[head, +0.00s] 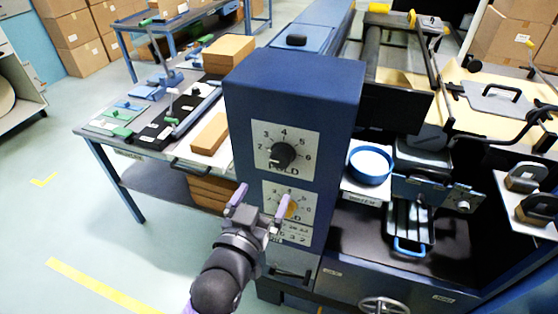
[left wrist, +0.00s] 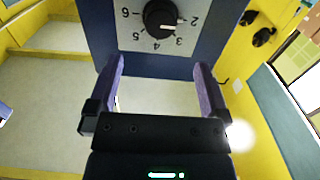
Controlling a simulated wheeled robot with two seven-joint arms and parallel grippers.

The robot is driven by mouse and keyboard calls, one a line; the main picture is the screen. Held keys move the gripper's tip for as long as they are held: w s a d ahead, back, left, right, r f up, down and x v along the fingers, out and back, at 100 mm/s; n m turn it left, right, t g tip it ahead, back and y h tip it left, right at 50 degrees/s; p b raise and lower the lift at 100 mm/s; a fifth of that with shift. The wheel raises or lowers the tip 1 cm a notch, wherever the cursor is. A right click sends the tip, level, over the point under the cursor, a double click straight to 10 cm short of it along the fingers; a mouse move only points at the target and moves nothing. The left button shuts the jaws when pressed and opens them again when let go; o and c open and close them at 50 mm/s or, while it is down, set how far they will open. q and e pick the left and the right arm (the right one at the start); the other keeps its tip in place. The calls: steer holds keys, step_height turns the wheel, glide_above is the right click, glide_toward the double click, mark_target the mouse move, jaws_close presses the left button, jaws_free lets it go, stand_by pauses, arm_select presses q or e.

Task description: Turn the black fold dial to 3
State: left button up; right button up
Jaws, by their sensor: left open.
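The black fold dial (head: 281,156) is a round knob on a white numbered plate, high on the front of a blue cabinet (head: 292,80). It also shows upside down at the top of the left wrist view (left wrist: 160,18). A light mark sits on the knob's right side there; the exact number it points to is hard to tell. My left gripper (head: 263,195) is open and empty, its purple fingers apart. In the head view it appears below the fold dial, over the lower plate; the fingers look clear of the knob. My right gripper is not in view.
A blue-rimmed round dish (head: 370,164) and machinery stand right of the cabinet. Floor at the lower left is clear.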

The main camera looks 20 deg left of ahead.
mark_target(279, 160)
arm_select(q)
steer(key=w, duration=0.6)
steer(key=w+b, duration=0.1)
steer(key=w, duration=0.3)
steer(key=shift+d+r, duration=0.15)
steer(key=shift+r, duration=0.1)
steer(key=shift+s, duration=0.1)
steer(key=c, duration=1.3)
steer(key=shift+o, duration=0.2)
steer(key=shift+r, duration=0.1)
